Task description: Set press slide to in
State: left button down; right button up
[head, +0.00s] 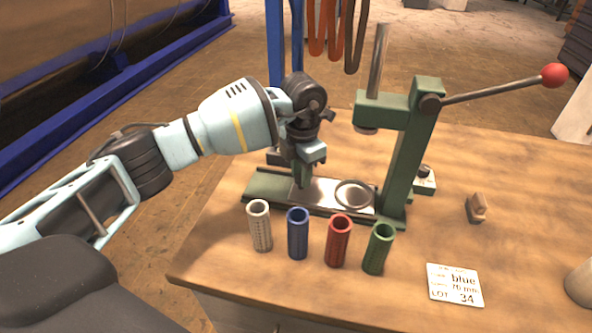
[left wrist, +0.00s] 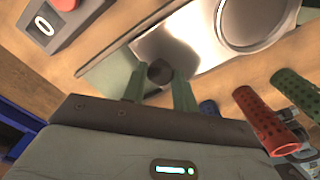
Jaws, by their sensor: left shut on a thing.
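The green press (head: 408,150) stands on the wooden bench, with its lever up to the right ending in a red ball. Its slide (head: 325,190) is a shiny metal plate with a round ring, lying on the green base. The ring is roughly below the ram; I cannot tell the exact alignment. In the left wrist view the slide (left wrist: 190,45) has a dark round knob (left wrist: 160,72) at its near end. My left gripper (head: 302,182) is shut on this knob, one finger on each side. My right gripper is not in view.
White, blue (head: 298,233), red (head: 338,240) and green (head: 378,248) perforated sleeves stand in a row before the press. A label card (head: 455,285) and small brown block (head: 476,208) lie to the right.

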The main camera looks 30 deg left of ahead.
pick_arm(q)
jog(key=c, duration=1.1)
grip_release()
jog(key=shift+w+d, duration=0.1)
jog(key=shift+d, duration=0.2)
jog(key=shift+a, duration=0.1)
jog(key=shift+r, duration=0.25)
notch_tip(320, 180, up, 7)
jog(key=shift+r, duration=0.15)
